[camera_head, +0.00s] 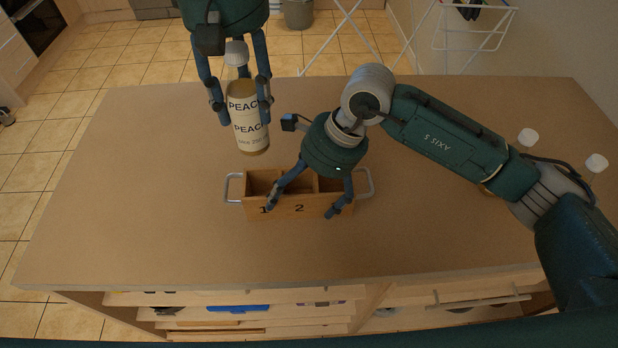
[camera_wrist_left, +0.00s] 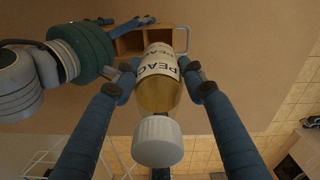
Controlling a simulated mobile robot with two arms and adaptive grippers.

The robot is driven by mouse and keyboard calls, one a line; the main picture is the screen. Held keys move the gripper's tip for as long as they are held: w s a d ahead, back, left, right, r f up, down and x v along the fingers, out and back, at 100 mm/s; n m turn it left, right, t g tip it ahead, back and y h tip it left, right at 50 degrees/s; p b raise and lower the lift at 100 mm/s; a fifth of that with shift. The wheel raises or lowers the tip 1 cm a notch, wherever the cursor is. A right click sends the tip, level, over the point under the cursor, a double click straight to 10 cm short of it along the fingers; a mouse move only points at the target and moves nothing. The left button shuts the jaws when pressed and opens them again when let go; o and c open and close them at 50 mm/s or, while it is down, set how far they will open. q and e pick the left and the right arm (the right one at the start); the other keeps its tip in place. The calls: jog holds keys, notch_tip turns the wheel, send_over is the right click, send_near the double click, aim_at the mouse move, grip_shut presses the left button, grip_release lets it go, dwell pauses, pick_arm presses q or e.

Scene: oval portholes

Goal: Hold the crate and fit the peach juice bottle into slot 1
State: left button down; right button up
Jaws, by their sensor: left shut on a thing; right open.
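The peach juice bottle (camera_head: 247,138), with a white cap and a cream label, is upright in my left gripper (camera_head: 241,112), which is shut on its sides. It is above the table, behind and left of the wooden crate (camera_head: 290,211). In the left wrist view the bottle (camera_wrist_left: 160,92) lies between the fingers, cap toward the camera. The crate has metal side handles and front numbers 1 and 2; a third number is hidden. Slot 1 at its left looks empty. My right gripper (camera_head: 300,208) is open over the crate, fingers at its front wall; contact is unclear.
Two white caps, one (camera_head: 528,137) nearer and one (camera_head: 597,162) farther right, show behind my right arm, which hides what is below them. The tabletop (camera_head: 130,210) is clear at the left and front. A drying rack stands beyond the far edge.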

aim_at(253, 143)
jog(key=shift+a+f, duration=0.25)
jog(key=shift+f, duration=0.3)
jog(key=c, duration=1.4)
pick_arm(q)
jog(key=shift+s+d+f, duration=0.1)
jog(key=shift+s+f, duration=0.05)
jog(key=shift+f, duration=0.2)
notch_tip(253, 143, down, 4)
jog(key=shift+f+m, duration=0.15)
jog(key=shift+m, duration=0.95)
jog(key=shift+f, duration=2.25)
